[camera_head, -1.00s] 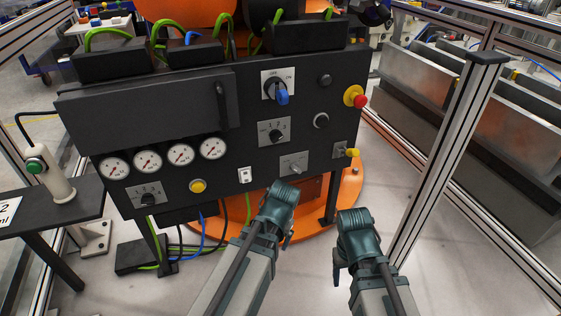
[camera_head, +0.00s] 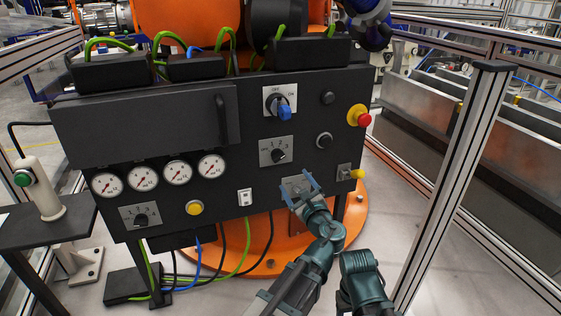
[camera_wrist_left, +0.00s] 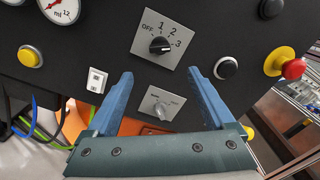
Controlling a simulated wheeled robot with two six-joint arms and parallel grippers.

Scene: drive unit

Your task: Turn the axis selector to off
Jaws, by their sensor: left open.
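A dial selector marked OFF, 1, 2, 3 (camera_head: 277,151) is in the middle of the black control panel. In the left wrist view its black knob (camera_wrist_left: 160,45) seems turned right, toward 3. A similar numbered selector (camera_head: 140,217) sits at the panel's lower left; I cannot read which one is named axis. My left gripper (camera_head: 301,186) is open and empty, its blue fingers in front of a lower plate with a small knob. In the left wrist view the gripper (camera_wrist_left: 160,75) frames that plate, below the OFF-1-2-3 dial. My right arm shows at the bottom; its fingers are hidden.
A blue-handled OFF/ON switch (camera_head: 284,110) is above the dial. A red emergency button (camera_head: 363,120) and a yellow knob (camera_head: 356,174) are at the right edge. Gauges (camera_head: 178,172) are on the left. A metal frame post (camera_head: 458,180) stands to the right.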

